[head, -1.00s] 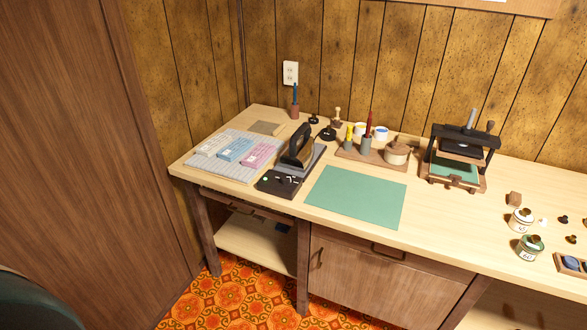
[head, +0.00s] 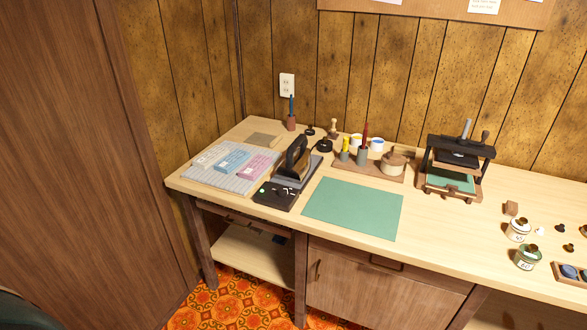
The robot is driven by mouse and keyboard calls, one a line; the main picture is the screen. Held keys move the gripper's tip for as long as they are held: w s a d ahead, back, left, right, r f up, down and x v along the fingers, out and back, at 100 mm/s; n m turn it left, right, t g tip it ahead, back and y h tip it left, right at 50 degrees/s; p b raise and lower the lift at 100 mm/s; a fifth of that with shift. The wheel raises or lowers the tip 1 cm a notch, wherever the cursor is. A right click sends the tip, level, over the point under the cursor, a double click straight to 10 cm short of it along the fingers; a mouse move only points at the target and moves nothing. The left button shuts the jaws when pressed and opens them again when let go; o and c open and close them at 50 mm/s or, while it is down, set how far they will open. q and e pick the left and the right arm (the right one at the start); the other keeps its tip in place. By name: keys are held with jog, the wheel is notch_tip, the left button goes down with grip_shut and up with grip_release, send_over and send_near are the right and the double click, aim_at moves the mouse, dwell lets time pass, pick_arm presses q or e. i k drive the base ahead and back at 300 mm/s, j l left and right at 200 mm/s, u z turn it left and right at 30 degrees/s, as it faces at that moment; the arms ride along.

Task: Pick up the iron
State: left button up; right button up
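The iron (head: 298,160) is dark with a black looped handle and a brownish body. It rests on a grey pad or stand (head: 303,179) on the left part of the wooden workbench (head: 240,203). Neither of my grippers shows in the head view.
A striped mat (head: 221,179) with blue and pink packets lies left of the iron. A green mat (head: 353,207) lies to its right. A wooden tray with pots (head: 367,167) and a black press (head: 456,165) stand behind and right. A brown panel (head: 75,165) stands at left.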

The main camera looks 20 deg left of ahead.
aim_at(295, 168)
jog(key=j+z, duration=0.15)
jog(key=z, duration=0.2)
jog(key=i+j+z, duration=0.1)
jog(key=z, duration=0.25)
jog(key=i+j+z, duration=0.2)
jog(key=j, duration=0.35)
jog(key=k+j+z, duration=0.2)
jog(key=j, duration=0.3)
jog(key=i, duration=0.1)
